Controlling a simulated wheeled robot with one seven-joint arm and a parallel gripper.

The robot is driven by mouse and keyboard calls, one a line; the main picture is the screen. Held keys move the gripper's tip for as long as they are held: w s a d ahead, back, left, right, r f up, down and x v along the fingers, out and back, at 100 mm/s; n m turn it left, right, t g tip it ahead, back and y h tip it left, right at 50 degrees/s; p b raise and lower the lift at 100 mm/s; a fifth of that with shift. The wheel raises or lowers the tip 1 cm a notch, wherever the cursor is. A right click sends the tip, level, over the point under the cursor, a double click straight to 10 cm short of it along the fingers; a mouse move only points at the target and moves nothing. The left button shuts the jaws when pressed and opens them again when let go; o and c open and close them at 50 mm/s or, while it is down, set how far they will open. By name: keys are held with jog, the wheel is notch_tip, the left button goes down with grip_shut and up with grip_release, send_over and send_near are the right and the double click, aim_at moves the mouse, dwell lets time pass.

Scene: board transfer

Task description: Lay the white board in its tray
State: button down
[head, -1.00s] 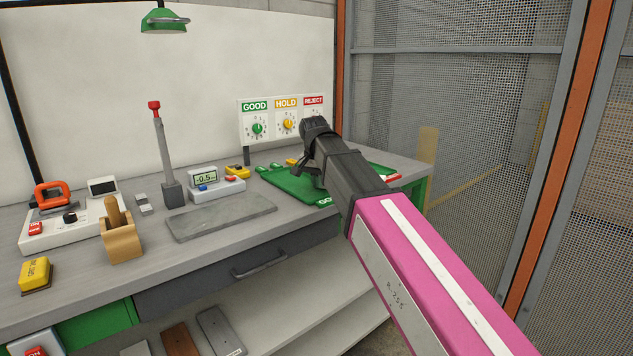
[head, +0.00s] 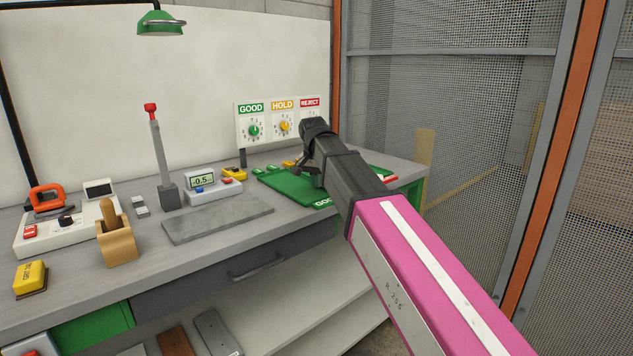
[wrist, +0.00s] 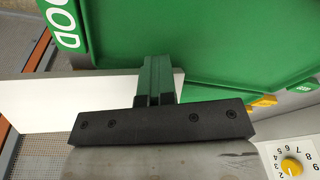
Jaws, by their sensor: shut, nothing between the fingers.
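The green tray (head: 284,184) lies at the right end of the bench, partly hidden by my arm. In the wrist view its green floor (wrist: 240,40) and a GOOD label fill the top. A flat white piece, which looks like the white board (wrist: 60,102), reaches in from the left edge of the wrist view to my fingers and overlaps the tray's edge there. My gripper (wrist: 156,78) is shut, with its fingers beside the white piece. I cannot tell whether they touch. In the head view my gripper (head: 308,172) is over the tray, and the board is hidden.
A panel with GOOD, HOLD and REJECT dials (head: 283,123) stands behind the tray. A bare grey plate (head: 218,218) lies left of it. A display box (head: 210,188), a red-topped lever (head: 157,150) and a wooden holder (head: 116,240) stand further left. Mesh fencing (head: 450,130) is at right.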

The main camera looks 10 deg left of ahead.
jog(key=shift+s+a, duration=0.2)
jog(key=shift+s, duration=0.95)
notch_tip(320, 180, up, 7)
dwell(0.4)
jog(key=shift+s+f+n, duration=0.15)
jog(key=shift+s+n, duration=0.15)
jog(key=shift+s, duration=0.65)
jog(key=shift+f, duration=0.1)
